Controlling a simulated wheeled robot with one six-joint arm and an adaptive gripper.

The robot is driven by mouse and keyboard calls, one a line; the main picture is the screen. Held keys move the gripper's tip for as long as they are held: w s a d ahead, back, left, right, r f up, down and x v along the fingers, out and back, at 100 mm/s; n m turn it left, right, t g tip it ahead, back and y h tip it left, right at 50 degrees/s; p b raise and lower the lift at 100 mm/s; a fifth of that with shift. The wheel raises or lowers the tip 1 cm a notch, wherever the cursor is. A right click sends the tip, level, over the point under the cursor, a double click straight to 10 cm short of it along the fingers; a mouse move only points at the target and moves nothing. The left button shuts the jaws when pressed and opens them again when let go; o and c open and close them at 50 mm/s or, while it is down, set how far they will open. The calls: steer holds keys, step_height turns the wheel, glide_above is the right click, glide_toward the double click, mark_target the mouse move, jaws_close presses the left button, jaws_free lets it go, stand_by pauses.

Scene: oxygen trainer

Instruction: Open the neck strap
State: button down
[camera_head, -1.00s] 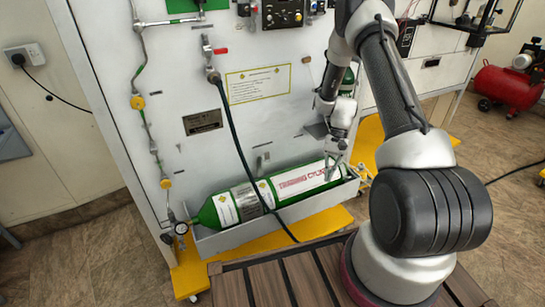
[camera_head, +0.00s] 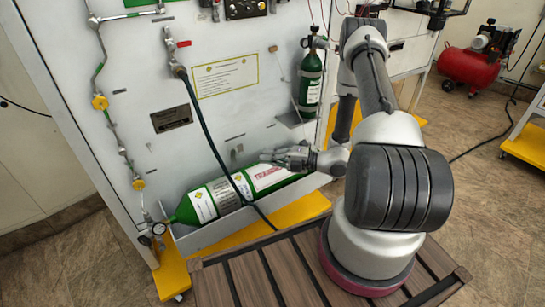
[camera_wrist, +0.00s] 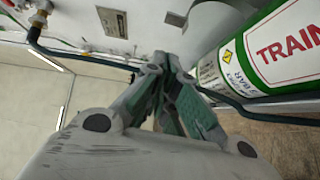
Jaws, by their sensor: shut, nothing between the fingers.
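A green training cylinder (camera_head: 185,211) with white labels lies in a grey tray (camera_head: 205,237) along the panel's foot. A silver-grey band (camera_head: 225,196) wraps around it toward its neck end and looks closed; I cannot make out a buckle. My gripper (camera_head: 266,156) is above the cylinder's right part, pointing left, apart from the band. In the wrist view, my gripper's fingertips (camera_wrist: 170,62) are together with nothing between them. The cylinder's labelled side (camera_wrist: 285,45) shows to their right. A grey curved piece (camera_wrist: 207,28) is just beyond the tips; I cannot tell whether it is the band.
A dark green hose (camera_head: 212,142) hangs down the panel and crosses in front of the cylinder. A gauge (camera_head: 158,229) sits by its neck. A small green cylinder (camera_head: 311,85) stands upright at right. Yellow base parts (camera_head: 172,275) and a slatted wooden deck (camera_head: 250,283) lie below.

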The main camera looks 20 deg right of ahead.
steer(key=w+a, duration=0.5)
steer(key=w, duration=0.2)
steer(key=shift+a+f, duration=0.2)
steer(key=shift+f, duration=0.15)
steer(key=shift+w, duration=0.1)
steer(key=shift+m+g+h, duration=0.6)
steer(key=shift+m, duration=0.2)
steer(key=w+r, duration=0.1)
steer(key=w, duration=0.3)
steer(key=w+a+r, duration=0.1)
steer(key=w, duration=0.1)
steer(key=shift+w+a+r, duration=0.1)
steer(key=shift+w+r, duration=0.05)
steer(key=shift+r, duration=0.2)
